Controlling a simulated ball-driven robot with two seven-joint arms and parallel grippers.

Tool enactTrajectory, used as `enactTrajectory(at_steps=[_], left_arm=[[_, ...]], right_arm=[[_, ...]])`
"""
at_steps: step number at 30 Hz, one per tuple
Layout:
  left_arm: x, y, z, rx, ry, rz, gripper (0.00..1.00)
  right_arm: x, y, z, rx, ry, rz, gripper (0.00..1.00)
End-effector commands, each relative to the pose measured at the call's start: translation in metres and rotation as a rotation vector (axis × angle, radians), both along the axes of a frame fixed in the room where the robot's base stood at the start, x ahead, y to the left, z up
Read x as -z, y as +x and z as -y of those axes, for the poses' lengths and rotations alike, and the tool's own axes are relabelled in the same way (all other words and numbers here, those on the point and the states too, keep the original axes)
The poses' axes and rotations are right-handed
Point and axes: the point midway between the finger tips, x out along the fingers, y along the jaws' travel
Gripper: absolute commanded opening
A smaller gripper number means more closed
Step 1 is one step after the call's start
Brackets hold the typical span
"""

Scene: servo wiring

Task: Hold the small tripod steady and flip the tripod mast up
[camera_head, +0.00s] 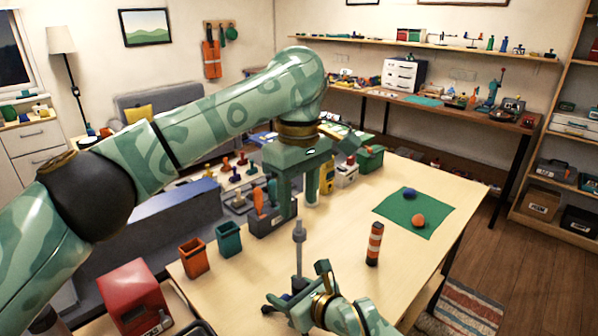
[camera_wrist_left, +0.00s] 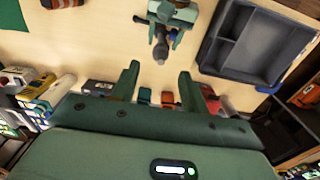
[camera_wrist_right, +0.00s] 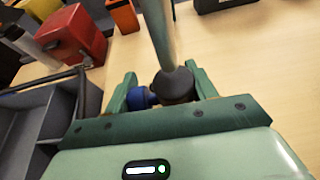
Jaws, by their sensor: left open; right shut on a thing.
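The small tripod has a grey mast (camera_head: 298,250) that stands about upright in the head view. Its dark base (camera_wrist_right: 178,88), with a blue knob (camera_wrist_right: 139,97), sits between the fingers of my right gripper (camera_wrist_right: 163,92), which is shut on it. The right gripper (camera_head: 298,290) also shows low in the head view. My left gripper (camera_head: 298,200) is open and empty above and beyond the mast. In the left wrist view the mast tip (camera_wrist_left: 160,52) lies ahead of the left gripper's open fingers (camera_wrist_left: 157,80), apart from them.
An orange bin (camera_head: 194,258) and a teal bin (camera_head: 229,240) stand left of the mast. A red box (camera_head: 135,297) is nearer. A striped cylinder (camera_head: 374,244) stands right of the mast. A green mat (camera_head: 400,222) lies farther right. A grey compartment tray (camera_wrist_left: 240,65) shows in the left wrist view.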

Motion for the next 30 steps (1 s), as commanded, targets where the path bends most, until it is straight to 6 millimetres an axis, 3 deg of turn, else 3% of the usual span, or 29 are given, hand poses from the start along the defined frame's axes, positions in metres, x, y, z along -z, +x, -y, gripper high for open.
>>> enactTrajectory(at_steps=[3,9,23,24,25,26,30], left_arm=[[-0.028,0.000,0.000,-0.002,0.001,0.004,0.45],[-0.057,0.000,0.001,0.000,0.000,0.001,0.45],[-0.063,0.000,0.000,0.000,-0.001,-0.001,0.45],[-0.063,0.000,0.000,0.000,-0.001,-0.001,0.45],[-0.063,0.000,0.000,0.000,-0.001,-0.001,0.45],[-0.063,0.000,0.000,0.000,-0.001,-0.001,0.45],[-0.063,0.000,0.000,0.000,-0.001,-0.001,0.45]], right_arm=[[0.001,0.000,0.000,0.000,-0.001,-0.001,0.23],[0.001,0.000,0.000,0.000,-0.001,0.000,0.23],[0.000,0.000,0.000,0.000,0.000,0.001,0.23],[0.000,0.000,0.000,0.000,0.000,0.001,0.67],[0.000,0.000,0.000,0.000,0.000,0.001,0.76],[-0.001,0.000,0.000,0.000,0.000,0.001,0.82],[-0.001,0.000,0.000,0.000,0.001,0.002,0.82]])
